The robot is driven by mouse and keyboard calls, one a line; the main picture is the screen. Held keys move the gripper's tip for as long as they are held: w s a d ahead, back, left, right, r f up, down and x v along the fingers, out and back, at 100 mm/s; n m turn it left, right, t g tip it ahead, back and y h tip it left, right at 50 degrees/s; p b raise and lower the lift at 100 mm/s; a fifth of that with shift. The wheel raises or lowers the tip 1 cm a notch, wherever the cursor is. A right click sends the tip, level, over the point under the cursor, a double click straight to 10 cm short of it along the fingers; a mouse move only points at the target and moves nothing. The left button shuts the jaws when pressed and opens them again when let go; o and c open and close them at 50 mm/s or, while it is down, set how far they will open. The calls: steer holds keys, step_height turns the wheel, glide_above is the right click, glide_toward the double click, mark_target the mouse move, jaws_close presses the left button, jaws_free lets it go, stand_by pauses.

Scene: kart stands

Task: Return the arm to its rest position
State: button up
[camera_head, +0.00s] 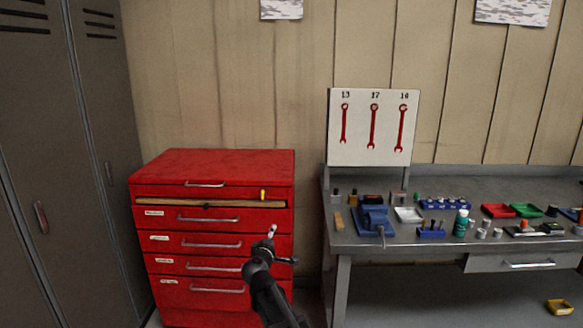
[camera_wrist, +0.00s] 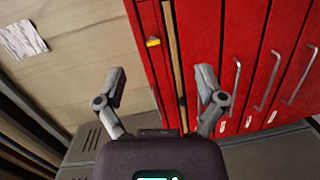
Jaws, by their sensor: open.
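My gripper (camera_head: 272,242) is at the end of my raised arm, in front of the right side of the red tool cabinet (camera_head: 212,166) in the head view. In the wrist view my gripper (camera_wrist: 160,82) has its two fingers spread wide, with nothing between them. The cabinet front (camera_wrist: 222,42) lies beyond the fingers, tilted in this view. I cannot tell the exact gap between the fingertips and the cabinet.
A grey workbench (camera_head: 440,250) with several tools and small trays stands right of the cabinet, below a wrench board (camera_head: 374,155). Grey lockers (camera_head: 60,150) stand at the left. One upper drawer shows a light wooden strip (camera_head: 225,203) and a yellow piece (camera_head: 263,195).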

steer(key=s+d+f+m+g+h, duration=0.2)
steer(key=d+f+m, duration=0.1)
steer(key=d, duration=0.3)
steer(key=s+d+f+m+g+h, duration=0.1)
steer(key=s+d+f+m+g, duration=0.15)
steer(key=d, duration=0.45)
steer(key=s+d+f+m+g+y, duration=0.1)
steer(key=s+d+f+m+g, duration=0.3)
steer(key=s, duration=0.3)
steer(key=s+d+f+m+g+y, duration=0.1)
steer(key=s+d+f+m+g, duration=0.2)
steer(key=s+d+f+g, duration=0.25)
steer(key=s+f+m+g+y, duration=0.2)
steer(key=s+g+y, duration=0.15)
steer(key=s, duration=0.85)
step_height(320, 180, up, 12)
steer(key=p, duration=1.2)
steer(key=shift+d+r+t, duration=0.15)
steer(key=shift+d+t, duration=0.1)
steer(key=shift+t, duration=0.1)
steer(key=shift+y, duration=0.25)
